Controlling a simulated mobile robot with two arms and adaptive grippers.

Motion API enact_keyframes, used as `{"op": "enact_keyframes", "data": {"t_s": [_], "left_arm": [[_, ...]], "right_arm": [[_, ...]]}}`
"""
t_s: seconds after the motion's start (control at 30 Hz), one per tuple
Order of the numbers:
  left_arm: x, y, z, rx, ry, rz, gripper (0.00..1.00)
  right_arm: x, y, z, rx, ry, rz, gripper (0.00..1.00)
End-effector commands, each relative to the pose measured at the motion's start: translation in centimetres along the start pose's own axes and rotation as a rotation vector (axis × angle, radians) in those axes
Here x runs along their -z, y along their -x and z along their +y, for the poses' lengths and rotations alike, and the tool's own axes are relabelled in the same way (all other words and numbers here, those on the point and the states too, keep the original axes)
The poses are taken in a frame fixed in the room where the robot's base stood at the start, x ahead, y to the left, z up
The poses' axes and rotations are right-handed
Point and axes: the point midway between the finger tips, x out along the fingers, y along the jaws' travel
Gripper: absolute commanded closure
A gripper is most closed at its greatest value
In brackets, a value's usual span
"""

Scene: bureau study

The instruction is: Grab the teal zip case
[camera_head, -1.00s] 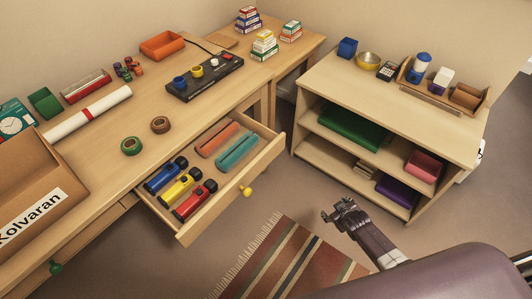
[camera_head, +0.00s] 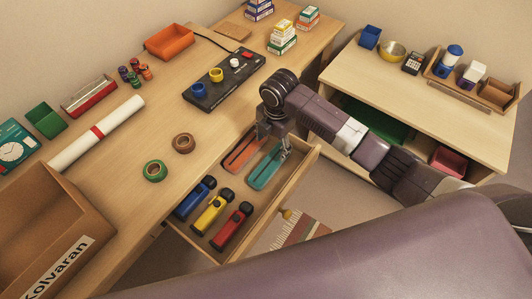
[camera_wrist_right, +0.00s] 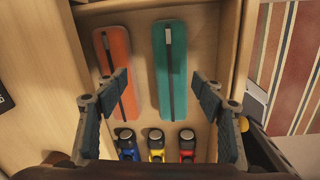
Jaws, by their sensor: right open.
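The teal zip case (camera_head: 264,170) lies in the open desk drawer, right of an orange zip case (camera_head: 241,152). In the right wrist view the teal zip case (camera_wrist_right: 170,75) lies lengthwise with a dark zip down its middle, between the lines of the two fingers and nearer the right one. My right gripper (camera_head: 273,150) is over the drawer, pointing down, and hides part of the cases. In the right wrist view the right gripper (camera_wrist_right: 160,105) is open with nothing between its fingers. My left gripper is not in view.
Blue, yellow (camera_head: 213,212) and red (camera_head: 233,226) flashlights lie in the same drawer (camera_head: 301,168), in front of the cases. The drawer walls stand close around them. A black panel (camera_head: 223,82) and tape rolls (camera_head: 155,170) are on the desk. A low shelf (camera_head: 410,95) stands to the right.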

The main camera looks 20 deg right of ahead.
Motion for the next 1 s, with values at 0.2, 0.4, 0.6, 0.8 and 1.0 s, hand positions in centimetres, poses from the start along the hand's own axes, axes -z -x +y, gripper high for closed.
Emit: {"op": "enact_keyframes", "data": {"t_s": [0.2, 0.4, 0.6, 0.8, 1.0], "left_arm": [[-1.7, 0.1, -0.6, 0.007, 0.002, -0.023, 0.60], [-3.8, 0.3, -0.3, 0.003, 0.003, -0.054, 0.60], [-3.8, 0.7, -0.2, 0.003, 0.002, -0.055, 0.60], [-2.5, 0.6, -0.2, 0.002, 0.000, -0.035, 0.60], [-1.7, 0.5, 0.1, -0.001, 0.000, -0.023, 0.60]], "right_arm": [[2.8, -0.9, -2.2, 0.097, 0.145, 0.037, 0.38], [2.8, -3.0, -2.4, 0.099, 0.144, 0.038, 0.38], [2.7, -5.5, -2.6, 0.098, 0.142, 0.038, 0.38], [2.6, -7.7, -2.7, 0.095, 0.142, 0.036, 0.38], [2.6, -8.0, -2.7, 0.094, 0.143, 0.035, 0.38]]}}
